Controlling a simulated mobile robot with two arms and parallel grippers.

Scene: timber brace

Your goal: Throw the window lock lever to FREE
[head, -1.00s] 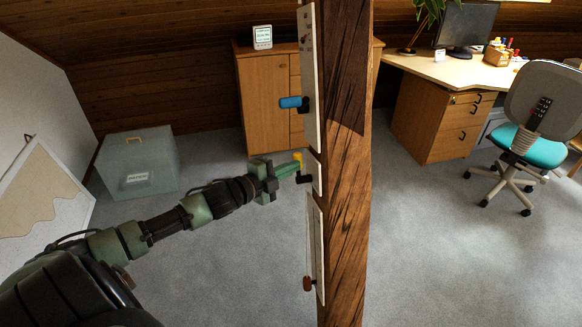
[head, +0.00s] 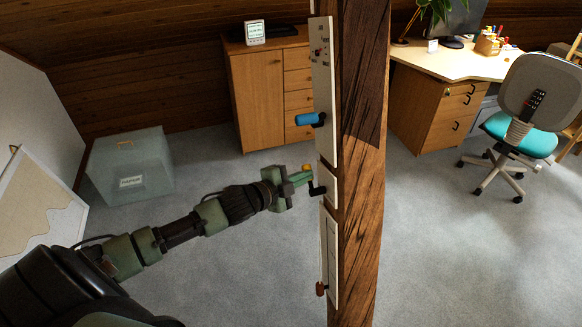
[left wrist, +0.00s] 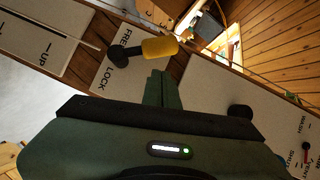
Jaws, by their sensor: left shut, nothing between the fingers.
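The window lock lever has a yellow grip (left wrist: 158,48) and a black pivot (left wrist: 120,55), on a pale plate lettered FREE and LOCK in the left wrist view. In the head view the yellow grip (head: 307,168) shows just above my fingertips, partly hidden. My left gripper (head: 306,177) is shut and empty beside the post's plate. In the left wrist view its closed fingertips (left wrist: 162,76) point at the yellow grip, very close; I cannot tell whether they touch. I cannot tell for sure which word the lever points to. My right gripper is not in view.
The timber post (head: 362,170) carries other panels, with a blue handle (head: 308,119) above and a red-brown knob (head: 321,289) below. A cabinet (head: 258,95), a translucent box (head: 130,165), a desk (head: 455,66) and a chair (head: 520,110) stand behind.

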